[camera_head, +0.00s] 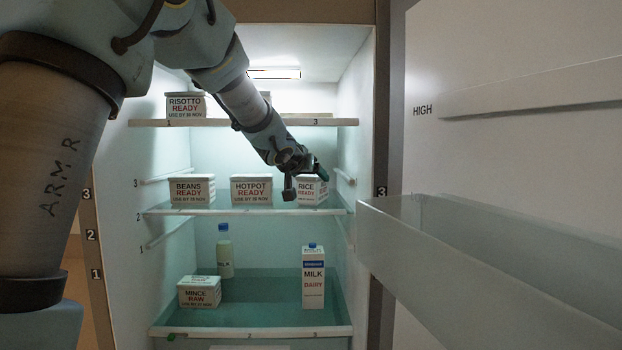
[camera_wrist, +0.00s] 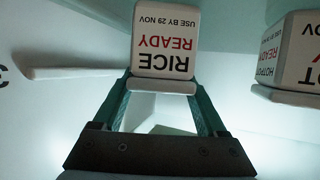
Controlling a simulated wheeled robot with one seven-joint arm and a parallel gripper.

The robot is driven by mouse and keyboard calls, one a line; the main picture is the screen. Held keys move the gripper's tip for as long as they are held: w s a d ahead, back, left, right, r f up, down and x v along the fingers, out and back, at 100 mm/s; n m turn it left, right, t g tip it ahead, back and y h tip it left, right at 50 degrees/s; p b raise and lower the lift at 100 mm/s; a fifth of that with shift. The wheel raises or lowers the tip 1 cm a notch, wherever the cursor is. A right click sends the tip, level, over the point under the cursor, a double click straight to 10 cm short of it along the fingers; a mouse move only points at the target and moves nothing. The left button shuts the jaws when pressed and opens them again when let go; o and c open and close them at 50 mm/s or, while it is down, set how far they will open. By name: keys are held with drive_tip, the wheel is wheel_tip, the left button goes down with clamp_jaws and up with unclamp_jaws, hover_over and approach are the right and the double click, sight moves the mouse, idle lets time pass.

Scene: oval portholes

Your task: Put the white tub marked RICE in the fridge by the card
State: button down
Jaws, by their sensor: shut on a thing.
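The white RICE tub (camera_head: 307,190) is at the right end of the fridge's middle shelf (camera_head: 240,210), slightly turned. It is marked READY, use by 29 Nov. Whether its base touches the shelf I cannot tell. My gripper (camera_head: 313,171) is shut on it from above. In the wrist view the tub (camera_wrist: 165,40) shows upside down, with the teal fingers of my gripper (camera_wrist: 162,88) on both sides of its lid end. The fridge stands open. I see no card in either view.
The HOTPOT tub (camera_head: 251,190) and BEANS tub (camera_head: 192,189) stand left on the same shelf. The RISOTTO tub (camera_head: 186,106) is on the top shelf. Below are the MINCE tub (camera_head: 199,292), a bottle (camera_head: 224,255) and a milk carton (camera_head: 313,280). The door bin (camera_head: 480,260) juts out at right.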

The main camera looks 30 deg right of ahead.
unclamp_jaws()
drive_tip(key=shift+f, duration=0.1)
drive_tip(key=shift+r, duration=0.2)
drive_tip(key=p+v, duration=0.1)
drive_tip(key=v, duration=1.1)
drive_tip(key=shift+p, duration=0.35)
drive_tip(key=shift+f, duration=0.1)
